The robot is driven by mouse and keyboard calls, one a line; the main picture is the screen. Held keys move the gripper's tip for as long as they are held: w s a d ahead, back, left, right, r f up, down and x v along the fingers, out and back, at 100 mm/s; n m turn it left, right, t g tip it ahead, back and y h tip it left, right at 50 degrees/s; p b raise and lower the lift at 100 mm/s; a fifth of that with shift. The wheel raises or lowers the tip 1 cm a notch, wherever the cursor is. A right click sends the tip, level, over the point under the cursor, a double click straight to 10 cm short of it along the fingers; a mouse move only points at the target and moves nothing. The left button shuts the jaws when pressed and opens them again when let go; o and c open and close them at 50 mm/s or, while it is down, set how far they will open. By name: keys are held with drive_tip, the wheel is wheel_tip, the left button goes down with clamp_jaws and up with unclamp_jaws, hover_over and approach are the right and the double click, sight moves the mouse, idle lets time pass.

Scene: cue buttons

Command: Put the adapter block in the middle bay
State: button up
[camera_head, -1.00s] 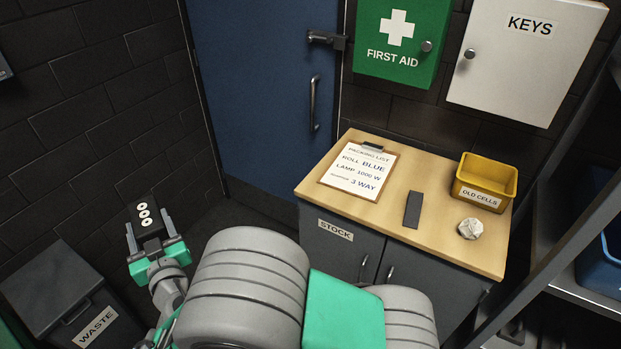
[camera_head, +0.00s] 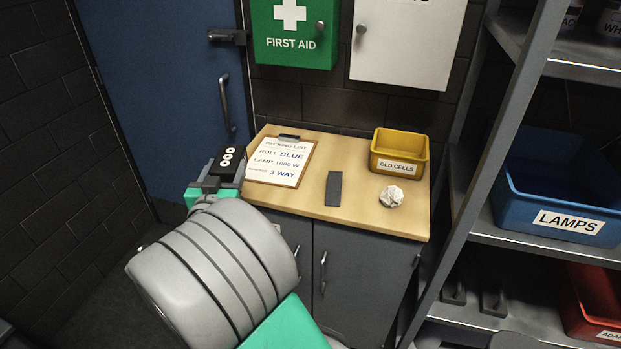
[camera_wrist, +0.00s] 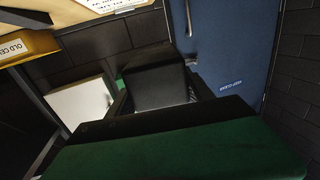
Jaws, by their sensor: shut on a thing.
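The adapter block (camera_head: 226,160) is black with several white round sockets in a row on its face. My gripper (camera_head: 220,176) is shut on it and holds it up in the air at the left end of the cabinet, beside the packing list in the picture. In the wrist view the block (camera_wrist: 155,78) shows as a dark box between the fingers of my gripper (camera_wrist: 160,100). A packing list on a clipboard (camera_head: 281,162) reads roll blue, lamp 1000 W, 3 way. The middle bay is not in view.
A wooden-topped cabinet (camera_head: 385,221) carries a yellow old cells bin (camera_head: 399,152), a dark flat bar (camera_head: 334,188) and a crumpled ball (camera_head: 391,196). A shelf rack at right holds a blue lamps bin (camera_head: 556,185) and a red bin (camera_head: 598,300). A blue door (camera_head: 155,100) stands behind.

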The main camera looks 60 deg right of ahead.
drive_tip(key=s+d+m+g+h, duration=0.1)
drive_tip(key=s+d+m+g, duration=0.3)
drive_tip(key=s+d, duration=0.55)
drive_tip(key=shift+n+g, duration=0.3)
drive_tip(key=shift+n, duration=0.2)
drive_tip(key=s+d+f, duration=0.1)
drive_tip(key=d+f, duration=0.2)
drive_tip(key=d, duration=0.1)
drive_tip(key=s+d+f+p, duration=0.1)
drive_tip(key=d+f, duration=0.2)
drive_tip(key=d+f+p, duration=0.1)
drive_tip(key=d+f, duration=0.2)
drive_tip(key=d, duration=0.1)
drive_tip(key=shift+s+d+f, duration=0.25)
drive_tip(key=shift+s+d, duration=0.05)
drive_tip(key=shift+s, duration=0.1)
drive_tip(key=shift+d+f, duration=0.2)
drive_tip(key=shift+f, duration=1.55)
drive_tip(key=shift+f+b, duration=0.2)
drive_tip(key=shift+b, duration=0.1)
drive_tip(key=o, duration=1.8)
drive_tip(key=shift+c, duration=0.2)
drive_tip(key=shift+r, duration=0.1)
